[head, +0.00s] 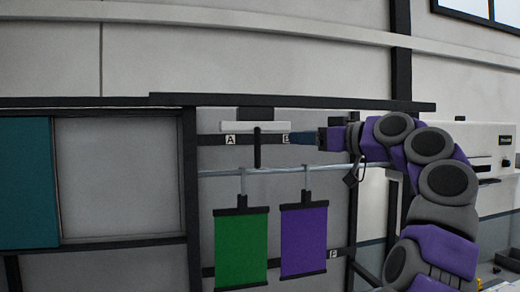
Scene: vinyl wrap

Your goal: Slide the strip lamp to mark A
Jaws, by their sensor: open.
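The strip lamp appears to be the short white bar (267,127) under the dark overhead beam. A black upright handle (257,148) hangs at its middle, in front of a dark horizontal rail. Mark A (230,140) is a white label on that rail, left of the handle.
A green sheet (241,247) and a purple sheet (304,241) hang from a pale pipe (220,173) below the rail. A teal panel (27,185) stands at left. A white machine (480,150) stands behind my arm.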

